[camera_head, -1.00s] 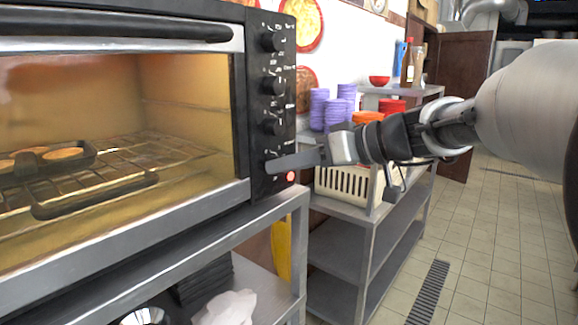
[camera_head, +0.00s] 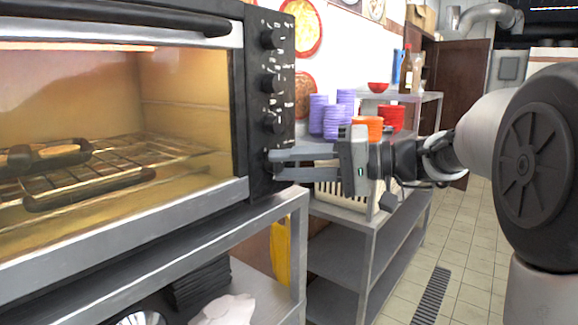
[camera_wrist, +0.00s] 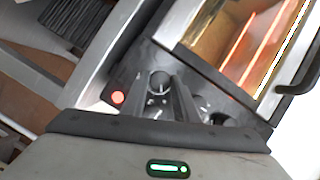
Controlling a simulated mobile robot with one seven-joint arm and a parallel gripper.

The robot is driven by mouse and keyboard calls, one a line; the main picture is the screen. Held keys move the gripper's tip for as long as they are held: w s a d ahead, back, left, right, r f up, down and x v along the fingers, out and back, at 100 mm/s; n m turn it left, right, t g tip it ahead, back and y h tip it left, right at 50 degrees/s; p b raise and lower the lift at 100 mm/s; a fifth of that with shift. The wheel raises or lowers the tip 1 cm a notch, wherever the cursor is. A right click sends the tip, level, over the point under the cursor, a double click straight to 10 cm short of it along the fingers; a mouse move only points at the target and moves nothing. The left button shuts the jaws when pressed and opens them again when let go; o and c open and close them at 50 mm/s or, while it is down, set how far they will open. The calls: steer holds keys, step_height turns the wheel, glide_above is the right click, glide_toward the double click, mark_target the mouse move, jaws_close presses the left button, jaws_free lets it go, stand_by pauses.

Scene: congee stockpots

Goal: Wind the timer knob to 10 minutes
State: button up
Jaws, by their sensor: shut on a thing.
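The oven's black control panel (camera_head: 254,60) carries a column of dark knobs. The lowest knob, which I take for the timer knob, is mostly hidden behind my fingertips in the head view. It shows as a round dark knob (camera_wrist: 159,80) in the wrist view. My gripper (camera_head: 272,162) reaches in from the right, and its fingers are shut on this lowest knob. In the wrist view, my gripper's fingers (camera_wrist: 162,90) stand either side of the knob. The knob's pointer and the minute marks are too small to read.
The upper knobs (camera_head: 272,84) sit close above my fingers. The oven's glass door (camera_head: 190,110) is shut, with a tray inside. A steel shelf (camera_head: 372,220) with stacked cups stands behind my gripper.

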steer(key=m+y, duration=0.2)
steer(key=m, duration=0.2)
steer(key=shift+f+m, duration=0.15)
steer(key=shift+m, duration=0.15)
steer(key=shift+m+p, duration=0.3)
steer(key=o, duration=1.1)
steer(key=shift+c, duration=0.2)
steer(key=shift+d, duration=0.15)
steer(key=p+v, duration=0.1)
steer(key=v, duration=1.6)
steer(key=shift+s+f, duration=0.2)
